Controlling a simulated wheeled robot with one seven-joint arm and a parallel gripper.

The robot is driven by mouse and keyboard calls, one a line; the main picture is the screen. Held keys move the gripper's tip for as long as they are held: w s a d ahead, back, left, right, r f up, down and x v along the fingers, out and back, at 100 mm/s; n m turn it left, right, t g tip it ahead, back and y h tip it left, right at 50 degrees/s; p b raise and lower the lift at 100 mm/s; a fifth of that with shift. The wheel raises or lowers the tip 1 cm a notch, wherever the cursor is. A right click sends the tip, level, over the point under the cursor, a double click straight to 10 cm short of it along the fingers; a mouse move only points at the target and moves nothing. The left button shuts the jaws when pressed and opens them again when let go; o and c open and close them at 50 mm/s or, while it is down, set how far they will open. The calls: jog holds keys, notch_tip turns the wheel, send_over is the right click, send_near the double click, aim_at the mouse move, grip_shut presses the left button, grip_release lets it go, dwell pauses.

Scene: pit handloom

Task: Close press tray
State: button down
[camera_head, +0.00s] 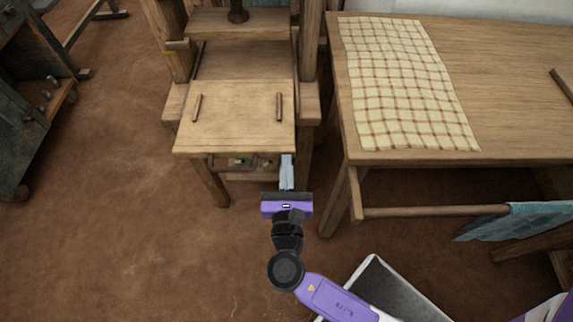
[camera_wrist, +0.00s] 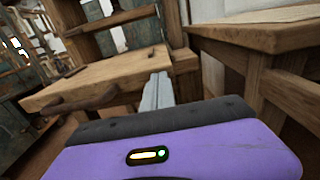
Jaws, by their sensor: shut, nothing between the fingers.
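The press tray (camera_head: 235,117) is a flat wooden board with two short bars on top, pulled out toward me from the wooden press (camera_head: 240,22). A horizontal handle (camera_head: 232,163) sits below its front edge, and it also shows in the wrist view (camera_wrist: 82,103). My gripper (camera_head: 287,160) is shut and empty. Its fingertips are near the right part of the tray's front edge, right of the handle. In the wrist view, the fingers (camera_wrist: 158,90) overlap the right front corner of the tray (camera_wrist: 100,78). I cannot tell whether they touch it.
A wooden table (camera_head: 510,60) with a checked cloth (camera_head: 405,85) stands to the right, its leg close to my gripper. A teal cloth (camera_head: 525,220) hangs on its lower rail. A dark cabinet (camera_head: 30,110) stands at the left. The brown floor between is clear.

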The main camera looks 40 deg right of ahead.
aim_at(286, 95)
jog(key=x, duration=2.1)
jog(key=shift+w+d+f, duration=0.1)
jog(key=shift+d+f, duration=0.05)
jog(key=shift+w+d, duration=0.3)
jog(key=shift+w, duration=0.05)
jog(key=shift+d+r, duration=0.1)
jog(key=shift+r, duration=0.1)
